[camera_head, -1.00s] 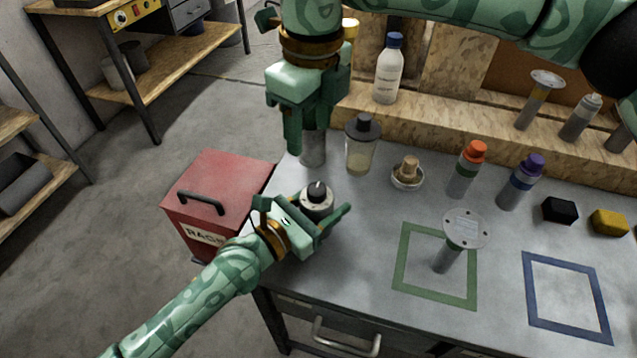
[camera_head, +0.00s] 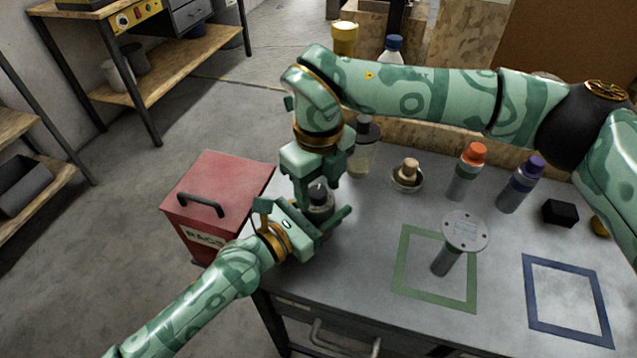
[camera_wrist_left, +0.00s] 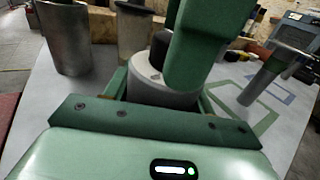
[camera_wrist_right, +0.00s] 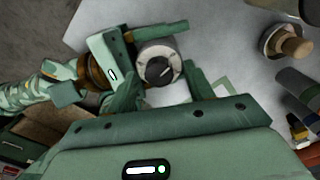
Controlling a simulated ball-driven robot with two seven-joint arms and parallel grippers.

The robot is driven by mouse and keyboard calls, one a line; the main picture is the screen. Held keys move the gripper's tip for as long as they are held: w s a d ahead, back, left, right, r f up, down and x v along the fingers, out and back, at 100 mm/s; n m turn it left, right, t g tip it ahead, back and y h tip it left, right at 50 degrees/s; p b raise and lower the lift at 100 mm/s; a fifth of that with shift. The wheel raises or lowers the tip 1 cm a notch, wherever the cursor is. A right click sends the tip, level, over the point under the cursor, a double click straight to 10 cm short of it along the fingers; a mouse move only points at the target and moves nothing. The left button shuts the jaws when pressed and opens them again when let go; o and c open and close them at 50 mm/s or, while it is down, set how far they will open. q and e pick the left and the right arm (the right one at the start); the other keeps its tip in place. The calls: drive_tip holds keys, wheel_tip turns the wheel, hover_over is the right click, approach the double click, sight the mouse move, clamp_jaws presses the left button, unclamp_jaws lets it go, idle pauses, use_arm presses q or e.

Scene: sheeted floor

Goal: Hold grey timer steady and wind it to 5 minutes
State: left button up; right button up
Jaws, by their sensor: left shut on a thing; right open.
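The grey timer (camera_head: 319,203) stands on the left part of the grey table with its dark knob up. In the right wrist view the timer's round dial and knob (camera_wrist_right: 158,70) show. My left gripper (camera_head: 322,222) is shut around the timer's body from the front left; the left wrist view shows the grey body (camera_wrist_left: 158,90) between its fingers. My right gripper (camera_head: 316,182) points down from above, open, with its fingers near the knob. In the right wrist view its fingertips (camera_wrist_right: 168,88) are on either side of the lower part of the dial; I cannot tell whether they touch it.
A red rags bin (camera_head: 215,185) stands left of the table. Behind the timer are a lidded shaker (camera_head: 362,155) and a small dish with a brush (camera_head: 406,177). A round-topped stand (camera_head: 465,232) is by the green outline (camera_head: 405,285).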

drive_tip(key=c, duration=1)
drive_tip(key=shift+m, duration=2.9)
use_arm(q)
drive_tip(key=shift+f, duration=0.1)
use_arm(e)
drive_tip(key=o, duration=1)
drive_tip(key=shift+r, duration=0.15)
